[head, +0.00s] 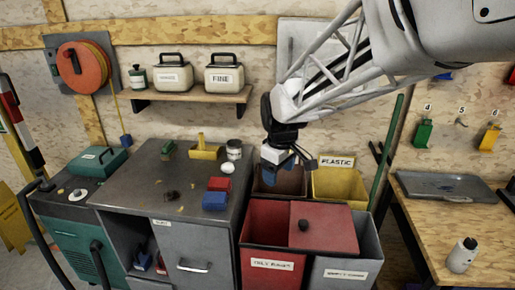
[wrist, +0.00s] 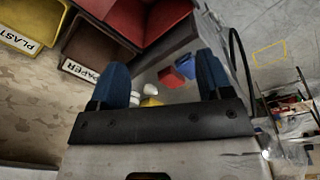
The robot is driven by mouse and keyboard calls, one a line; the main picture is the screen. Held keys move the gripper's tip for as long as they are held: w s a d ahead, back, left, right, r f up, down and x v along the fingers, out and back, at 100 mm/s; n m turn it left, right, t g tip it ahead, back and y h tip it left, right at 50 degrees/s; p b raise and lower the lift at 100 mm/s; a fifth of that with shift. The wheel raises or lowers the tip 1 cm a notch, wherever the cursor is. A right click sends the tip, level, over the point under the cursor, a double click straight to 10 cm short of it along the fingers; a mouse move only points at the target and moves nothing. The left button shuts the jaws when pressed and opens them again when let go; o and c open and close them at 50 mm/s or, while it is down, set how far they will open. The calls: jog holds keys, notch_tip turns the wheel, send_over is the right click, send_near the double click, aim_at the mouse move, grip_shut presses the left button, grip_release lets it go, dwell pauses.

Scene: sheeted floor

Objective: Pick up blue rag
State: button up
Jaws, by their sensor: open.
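A blue folded, block-like piece, which looks like the blue rag (head: 214,201), lies near the front right of the grey cabinet top (head: 130,197). A similar red piece (head: 219,184) lies just behind it. In the wrist view the blue piece (wrist: 186,67) and the red piece (wrist: 167,76) show between my fingers, some distance off. My gripper (head: 284,165) has blue fingers and hangs to the right of the cabinet, above the bins, apart from the blue piece. In the wrist view my gripper (wrist: 162,66) is open with nothing between its fingers.
A red bin (head: 272,263) with a red lid (head: 321,223) stands right of the cabinet. Behind it are a yellow plastic bin (head: 340,184) and a brown paper bin (wrist: 98,50).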

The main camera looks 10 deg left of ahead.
jog(key=w+a+f+n, duration=0.2)
jog(key=w+a+f, duration=0.1)
jog(key=a, duration=0.3)
jog(key=w+a+f+n, duration=0.2)
jog(key=w+a+f, duration=0.1)
jog(key=a, duration=0.3)
jog(key=n+g, duration=0.1)
jog(key=n, duration=0.2)
send_over(215, 197)
jog(key=f, duration=0.6)
jog(key=shift+a+f, duration=0.2)
jog(key=shift+f, duration=1.3)
jog(key=shift+w+d+f, duration=0.1)
jog(key=shift+f, duration=2.5)
